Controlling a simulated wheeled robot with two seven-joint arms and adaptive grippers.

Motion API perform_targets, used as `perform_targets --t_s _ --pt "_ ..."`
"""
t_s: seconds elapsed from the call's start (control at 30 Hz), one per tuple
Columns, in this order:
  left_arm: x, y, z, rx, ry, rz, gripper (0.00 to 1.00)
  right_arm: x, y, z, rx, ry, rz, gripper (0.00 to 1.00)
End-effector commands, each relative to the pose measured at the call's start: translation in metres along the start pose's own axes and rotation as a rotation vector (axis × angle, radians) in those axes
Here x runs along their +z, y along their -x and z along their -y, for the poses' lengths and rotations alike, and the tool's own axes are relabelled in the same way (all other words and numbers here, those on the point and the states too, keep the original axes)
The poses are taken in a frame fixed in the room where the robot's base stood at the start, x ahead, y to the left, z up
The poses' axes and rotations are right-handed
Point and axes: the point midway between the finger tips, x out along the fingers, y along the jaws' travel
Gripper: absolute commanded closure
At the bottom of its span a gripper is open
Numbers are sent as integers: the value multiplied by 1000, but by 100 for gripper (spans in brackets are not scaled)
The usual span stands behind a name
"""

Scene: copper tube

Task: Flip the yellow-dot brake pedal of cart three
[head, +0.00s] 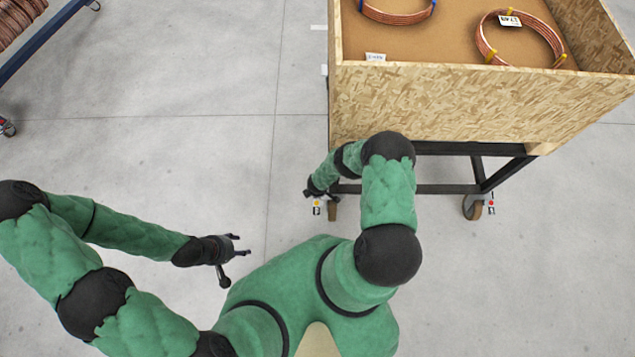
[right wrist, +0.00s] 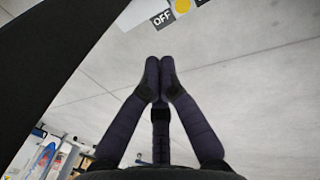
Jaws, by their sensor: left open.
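The cart (head: 470,105) has chipboard walls on a dark frame. A small white pedal with a yellow dot (head: 317,205) sits beside its near-left caster. My right gripper (head: 312,191) is just above the pedal in the head view. In the right wrist view its fingertips (right wrist: 160,66) are together and empty, apart from the pedal in the picture. My left gripper (head: 243,246) is open and empty over bare floor.
Another pedal with a red dot (head: 491,203) is by the near-right caster (head: 472,207). Copper coils (head: 522,38) lie in the cart. A dark cart frame bar (head: 440,189) runs between the casters. A blue-framed cart (head: 40,42) stands far left. Floor between is clear.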

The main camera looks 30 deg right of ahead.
Motion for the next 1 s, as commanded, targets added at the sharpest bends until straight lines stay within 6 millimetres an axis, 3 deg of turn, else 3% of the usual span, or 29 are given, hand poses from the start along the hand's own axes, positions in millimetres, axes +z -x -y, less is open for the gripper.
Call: perform_targets --t_s 0.27,1.0 --pt "0 -8 3 0 0 0 46 0 -14 1 -1 -2 -1 100" --pt "-3 -77 28 0 0 0 46 0 -122 2 -1 -2 0 100"
